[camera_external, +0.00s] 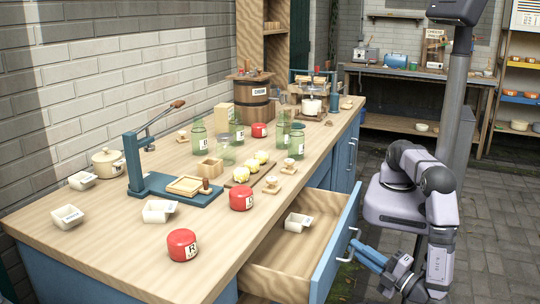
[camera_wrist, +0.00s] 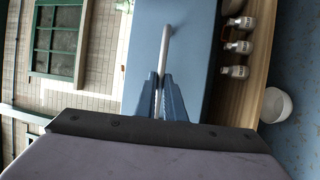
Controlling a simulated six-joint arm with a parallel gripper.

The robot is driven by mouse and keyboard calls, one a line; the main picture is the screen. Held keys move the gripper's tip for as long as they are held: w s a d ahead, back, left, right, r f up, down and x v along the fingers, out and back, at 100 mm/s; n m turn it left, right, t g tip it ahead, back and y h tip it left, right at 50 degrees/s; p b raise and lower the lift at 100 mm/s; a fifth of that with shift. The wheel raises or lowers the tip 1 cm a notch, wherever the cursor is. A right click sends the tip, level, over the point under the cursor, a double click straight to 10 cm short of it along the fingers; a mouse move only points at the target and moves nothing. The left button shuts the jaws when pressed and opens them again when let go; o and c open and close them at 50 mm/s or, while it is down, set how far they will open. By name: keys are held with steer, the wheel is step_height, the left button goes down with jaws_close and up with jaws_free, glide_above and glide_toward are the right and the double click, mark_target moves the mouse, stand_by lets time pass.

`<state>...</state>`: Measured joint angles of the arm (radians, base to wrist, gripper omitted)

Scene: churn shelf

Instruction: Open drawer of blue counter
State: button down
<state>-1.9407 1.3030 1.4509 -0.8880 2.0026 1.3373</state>
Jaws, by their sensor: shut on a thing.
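The blue counter (camera_external: 170,293) has a wooden top and blue fronts. Its drawer (camera_external: 277,262) stands pulled out toward the right, showing a wooden inside. The drawer front (camera_external: 331,255) is blue and also fills the middle of the wrist view (camera_wrist: 197,50). Its pale metal bar handle (camera_wrist: 165,45) runs up from between my fingers in the wrist view. My gripper (camera_external: 362,251), with blue fingers, is at the handle, and in the wrist view (camera_wrist: 162,100) its fingers are closed around the bar.
Red jars (camera_external: 183,245), green glass jars, white bins (camera_external: 67,217) and a blue press (camera_external: 172,188) stand on the counter top. More blue fronts with handles (camera_external: 351,155) lie farther back. Paved floor (camera_external: 380,285) shows around my arm. A workbench (camera_external: 420,75) stands behind.

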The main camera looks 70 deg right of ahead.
steer(key=shift+s, duration=0.4)
steer(key=c, duration=1.8)
jaws_free()
steer(key=shift+c, duration=0.2)
steer(key=shift+r+p, duration=0.1)
steer(key=shift+p, duration=0.25)
